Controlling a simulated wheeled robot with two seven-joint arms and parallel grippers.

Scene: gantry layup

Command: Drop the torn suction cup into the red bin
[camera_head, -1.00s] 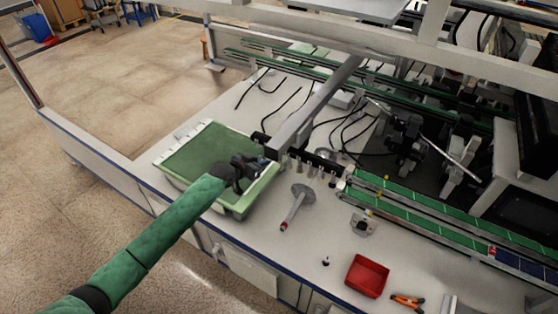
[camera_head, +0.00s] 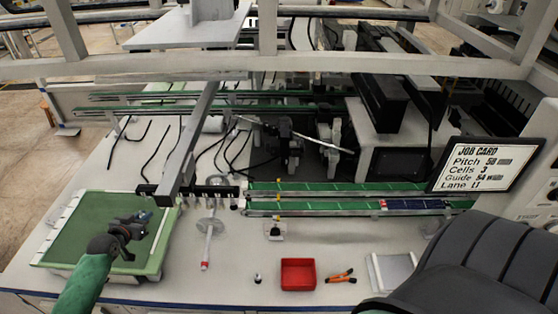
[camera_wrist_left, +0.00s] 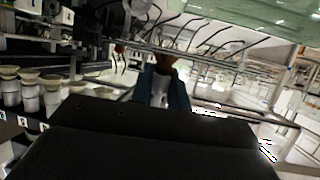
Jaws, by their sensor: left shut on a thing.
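My left gripper (camera_head: 143,218) is above the right part of the green-topped tray, just in front of the left end of the dark nozzle bar. In the left wrist view its bluish fingers (camera_wrist_left: 164,88) are shut on a small pale piece with a reddish-brown top, apparently the suction cup (camera_wrist_left: 160,92). The fingers partly hide it, and no tear can be made out. The red bin (camera_head: 298,274) is on the white table near the front edge, well to the right of the gripper. My right gripper is not in view.
The green-topped tray (camera_head: 52,260) is at the table's left. The nozzle bar (camera_head: 226,192) and green conveyor (camera_head: 330,207) lie behind.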

